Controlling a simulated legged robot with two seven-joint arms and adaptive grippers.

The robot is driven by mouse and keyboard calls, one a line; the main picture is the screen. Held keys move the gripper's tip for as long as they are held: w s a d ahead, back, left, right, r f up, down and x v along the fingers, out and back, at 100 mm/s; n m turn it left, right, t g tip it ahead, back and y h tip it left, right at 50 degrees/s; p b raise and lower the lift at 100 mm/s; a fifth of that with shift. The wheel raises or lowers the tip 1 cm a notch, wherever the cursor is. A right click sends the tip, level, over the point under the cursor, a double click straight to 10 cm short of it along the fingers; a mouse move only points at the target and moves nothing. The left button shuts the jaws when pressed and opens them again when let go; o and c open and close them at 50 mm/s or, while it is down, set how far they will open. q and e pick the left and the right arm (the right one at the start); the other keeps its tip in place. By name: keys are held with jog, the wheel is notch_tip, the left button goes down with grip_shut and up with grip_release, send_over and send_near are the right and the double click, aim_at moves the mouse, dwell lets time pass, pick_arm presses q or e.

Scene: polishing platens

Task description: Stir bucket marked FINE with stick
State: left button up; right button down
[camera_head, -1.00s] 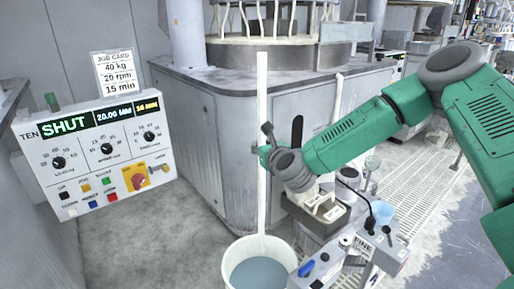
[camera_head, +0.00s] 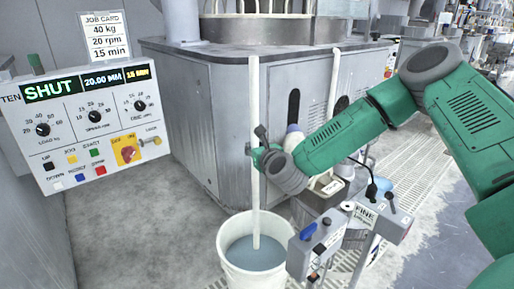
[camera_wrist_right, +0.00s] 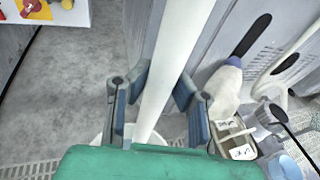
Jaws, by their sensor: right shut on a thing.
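A long white stick (camera_head: 255,110) stands nearly upright in my right gripper (camera_head: 262,157), which is shut on its middle. In the right wrist view the stick (camera_wrist_right: 170,75) runs between the two blue-padded fingers (camera_wrist_right: 160,105). The stick's lower end is inside a white bucket (camera_head: 229,272), at the grey-blue liquid (camera_head: 273,252). The bucket stands on the floor below my right gripper. My left gripper is out of view.
A control panel (camera_head: 70,140) reading SHUT stands at left, with a job card (camera_head: 105,36) above. A grey machine cabinet (camera_head: 185,110) is behind the stick. Grey boxes with switches (camera_head: 318,245) stand close right of the bucket. Floor left of it is clear.

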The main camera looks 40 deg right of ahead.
aim_at(257, 176)
jog(key=f+b, duration=0.2)
jog(key=f, duration=0.1)
jog(key=f+b, duration=0.2)
jog(key=f, duration=0.1)
jog(key=f+b, duration=0.3)
jog(key=shift+d+f, duration=0.3)
jog(key=shift+a+f, duration=0.2)
jog(key=shift+f, duration=0.15)
jog(key=shift+d+f, duration=0.1)
jog(key=shift+f, duration=0.2)
jog(key=shift+d, duration=0.2)
